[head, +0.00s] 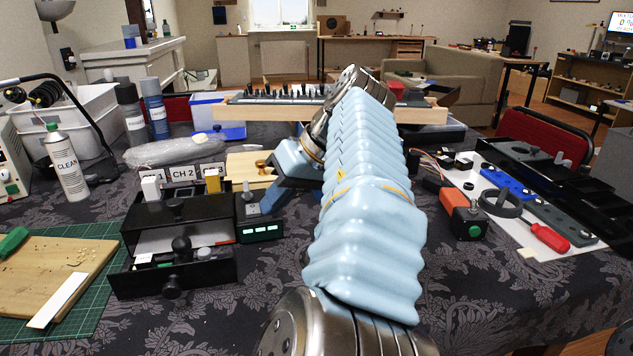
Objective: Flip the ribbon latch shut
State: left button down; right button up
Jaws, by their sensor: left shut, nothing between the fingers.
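My left arm crosses the middle of the head view and bends back down toward the small black unit. My left gripper (264,203) is shut and empty, just above and behind this black unit (261,230) with its lit green display. The unit has a small lever or switch on top. I cannot tell whether the fingertips touch it. A black drawer box (180,217) stands left of the unit, with its lower drawer pulled out. I cannot make out a ribbon latch for certain, nor whether it is open or shut. My right gripper is not in view.
White, grey and yellow switches with channel labels (182,172) stand behind the drawer box. A wooden board (50,270) on a green mat is at the left. An orange-and-black box (464,215) and a tool mat with a red screwdriver (549,237) are at the right. The front cloth is clear.

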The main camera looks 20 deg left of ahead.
aim_at(181, 244)
jog(key=k, duration=1.5)
